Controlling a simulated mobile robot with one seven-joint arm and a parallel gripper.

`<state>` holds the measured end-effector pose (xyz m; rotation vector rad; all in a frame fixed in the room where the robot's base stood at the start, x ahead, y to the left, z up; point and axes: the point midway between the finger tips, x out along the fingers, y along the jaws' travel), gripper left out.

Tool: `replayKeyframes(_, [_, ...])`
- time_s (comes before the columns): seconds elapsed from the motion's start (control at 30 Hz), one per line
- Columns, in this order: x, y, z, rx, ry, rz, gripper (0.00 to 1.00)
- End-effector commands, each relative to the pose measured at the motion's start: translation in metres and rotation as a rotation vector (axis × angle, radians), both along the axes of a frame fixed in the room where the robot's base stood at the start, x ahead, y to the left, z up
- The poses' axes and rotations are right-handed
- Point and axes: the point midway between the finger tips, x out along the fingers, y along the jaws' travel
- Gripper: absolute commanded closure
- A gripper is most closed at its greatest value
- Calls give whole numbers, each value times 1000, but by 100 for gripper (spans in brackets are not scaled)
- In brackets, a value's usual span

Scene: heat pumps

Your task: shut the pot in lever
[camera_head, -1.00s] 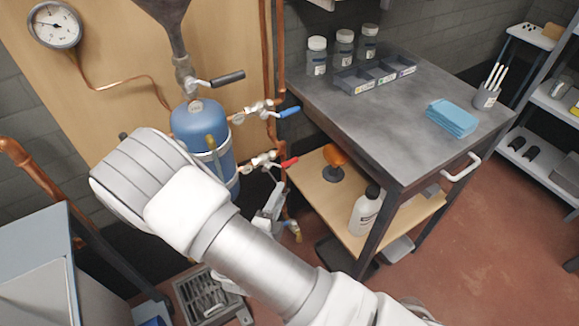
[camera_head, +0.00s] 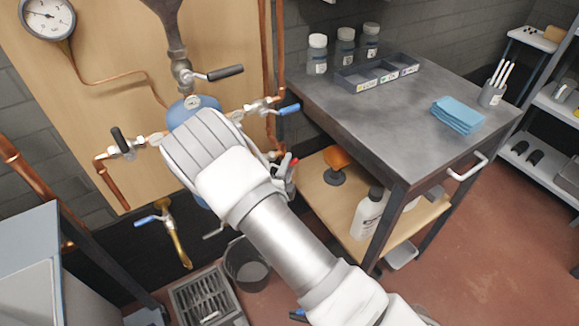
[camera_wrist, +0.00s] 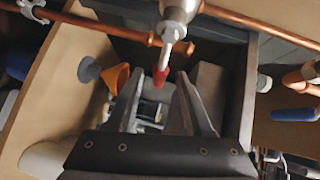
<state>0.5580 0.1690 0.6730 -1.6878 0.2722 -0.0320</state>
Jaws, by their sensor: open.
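The blue tank (camera_head: 187,110), likely the pot, hangs on the wooden panel, mostly hidden behind my arm. A blue lever (camera_head: 289,109) sits on its upper right valve. A red lever (camera_head: 293,165) shows lower right, beside my gripper and partly hidden. In the wrist view, the red lever (camera_wrist: 161,80) hangs from a metal valve (camera_wrist: 178,15), its tip between or just beyond my gripper's (camera_wrist: 160,75) fingers. The fingers are open, with gaps either side of the lever; contact is not visible. No label tells which lever is the pot in lever.
A black lever (camera_head: 225,73) is under the funnel; another (camera_head: 118,138) is at left. A blue lever (camera_head: 145,221) sits above a brass spout. Copper pipes (camera_head: 278,60) and the metal workbench (camera_head: 395,115) crowd the right side. A bucket (camera_head: 245,265) stands below.

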Motion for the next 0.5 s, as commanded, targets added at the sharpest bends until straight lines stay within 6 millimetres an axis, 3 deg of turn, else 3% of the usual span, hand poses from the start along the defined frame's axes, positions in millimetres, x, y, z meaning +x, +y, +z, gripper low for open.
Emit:
replayKeyframes(0.2, [19, -4, -3, 1, 0, 0, 49])
replayKeyframes(0.5, [21, -4, -3, 0, 1, 0, 49])
